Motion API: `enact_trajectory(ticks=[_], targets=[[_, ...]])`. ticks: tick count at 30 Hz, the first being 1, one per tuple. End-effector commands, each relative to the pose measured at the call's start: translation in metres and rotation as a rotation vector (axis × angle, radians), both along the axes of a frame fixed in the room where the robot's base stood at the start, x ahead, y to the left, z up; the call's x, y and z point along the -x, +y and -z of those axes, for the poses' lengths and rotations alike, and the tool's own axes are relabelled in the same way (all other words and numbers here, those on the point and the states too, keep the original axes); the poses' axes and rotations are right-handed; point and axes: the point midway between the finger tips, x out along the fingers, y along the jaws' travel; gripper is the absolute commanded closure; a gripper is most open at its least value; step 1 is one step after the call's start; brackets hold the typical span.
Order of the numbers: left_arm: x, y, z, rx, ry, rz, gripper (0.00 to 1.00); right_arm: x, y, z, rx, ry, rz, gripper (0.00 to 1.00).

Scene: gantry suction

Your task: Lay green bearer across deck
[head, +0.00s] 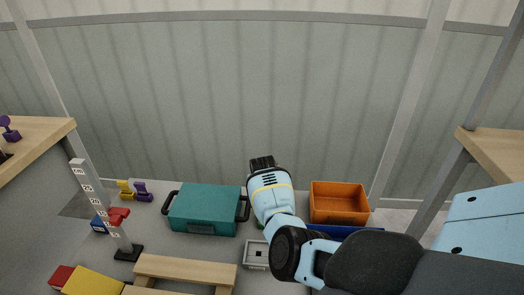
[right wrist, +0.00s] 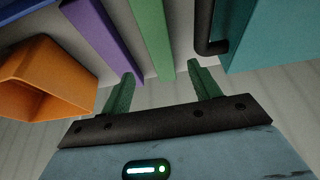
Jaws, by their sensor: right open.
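The green bearer (right wrist: 150,35) is a long, plain bar in the right wrist view. My right gripper (right wrist: 160,70) is open, with a green finger on either side of the bearer's near end; I cannot tell whether either touches it. In the head view my right arm reaches over this spot and hides most of the bearer and the fingertips. A wooden frame of pale planks (head: 185,269) lies at the bottom of the head view; I cannot tell if it is the deck. My left gripper is not in view.
A teal case (head: 205,208) with black handles stands left of my right arm. An orange bin (head: 339,203) stands to its right, by a blue edge. A purple bar (right wrist: 90,35) lies beside the bearer. A grey post (head: 100,205) with red clamp stands left.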

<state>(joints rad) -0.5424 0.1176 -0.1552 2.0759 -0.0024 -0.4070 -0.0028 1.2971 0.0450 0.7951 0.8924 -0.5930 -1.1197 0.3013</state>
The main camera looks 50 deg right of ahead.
Motion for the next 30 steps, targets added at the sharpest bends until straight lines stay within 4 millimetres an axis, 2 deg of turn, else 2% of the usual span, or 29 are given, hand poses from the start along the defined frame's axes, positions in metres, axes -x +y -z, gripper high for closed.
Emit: enact_trajectory(ticks=[6,17,24,30], targets=[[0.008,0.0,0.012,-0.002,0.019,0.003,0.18,-0.003,-0.006,0.019,-0.001,0.002,0.002,0.38],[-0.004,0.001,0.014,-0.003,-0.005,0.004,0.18,-0.006,-0.009,0.029,0.0,0.0,0.001,0.38],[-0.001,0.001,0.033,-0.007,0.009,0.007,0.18,-0.011,-0.014,0.06,-0.001,0.003,0.001,0.38],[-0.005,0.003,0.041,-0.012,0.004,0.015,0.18,-0.016,-0.018,0.073,0.0,0.002,-0.001,0.38]])
